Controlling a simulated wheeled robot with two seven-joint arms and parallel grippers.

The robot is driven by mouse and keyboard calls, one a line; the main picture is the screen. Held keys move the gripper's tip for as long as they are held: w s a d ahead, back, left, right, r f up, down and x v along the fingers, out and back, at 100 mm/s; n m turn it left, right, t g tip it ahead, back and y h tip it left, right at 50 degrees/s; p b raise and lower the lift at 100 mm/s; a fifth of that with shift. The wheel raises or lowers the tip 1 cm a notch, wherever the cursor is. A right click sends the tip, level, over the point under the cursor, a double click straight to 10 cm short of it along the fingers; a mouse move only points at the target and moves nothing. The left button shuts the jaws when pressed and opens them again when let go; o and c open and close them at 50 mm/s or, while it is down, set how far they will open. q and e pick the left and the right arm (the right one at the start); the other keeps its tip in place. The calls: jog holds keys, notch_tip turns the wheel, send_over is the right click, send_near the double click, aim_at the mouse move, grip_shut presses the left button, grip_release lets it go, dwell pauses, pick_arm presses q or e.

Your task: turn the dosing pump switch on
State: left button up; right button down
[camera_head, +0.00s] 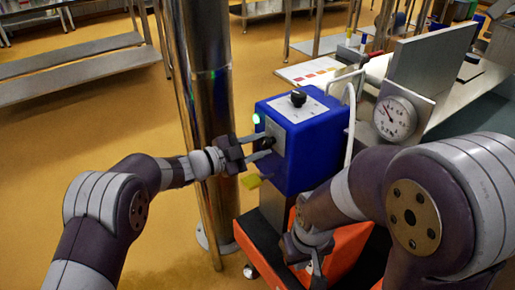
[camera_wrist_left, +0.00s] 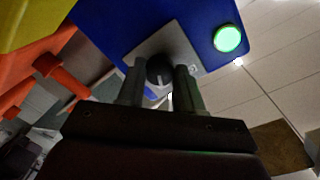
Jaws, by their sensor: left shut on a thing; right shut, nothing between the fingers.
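The dosing pump is a blue box (camera_head: 310,150) on an orange cart. Its switch is a round black knob (camera_head: 267,142) on a grey plate on the side facing my left arm. My left gripper (camera_head: 262,148) has its fingers on either side of this knob and is shut on it. In the left wrist view the knob (camera_wrist_left: 158,68) sits between the two fingertips (camera_wrist_left: 159,80), with a pale pointer mark on it. A green lamp (camera_wrist_left: 228,38) by the switch glows. My right gripper (camera_head: 312,258) is low in front of the cart, shut and empty, partly hidden by its arm.
A second black knob (camera_head: 298,98) sits on the pump's top panel. A steel column (camera_head: 210,110) stands close behind my left gripper. A dial gauge (camera_head: 395,118) and a steel bench are at the right. The orange cart (camera_head: 258,245) is below.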

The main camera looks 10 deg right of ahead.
pick_arm(q)
jog(key=shift+f+m, duration=0.1)
jog(key=shift+m, duration=0.4)
jog(key=o, duration=1)
jog(key=shift+o, duration=0.2)
jog(key=p+v, duration=0.2)
jog(key=v, duration=1)
jog(key=shift+a, duration=0.35)
jog(key=shift+s, duration=0.1)
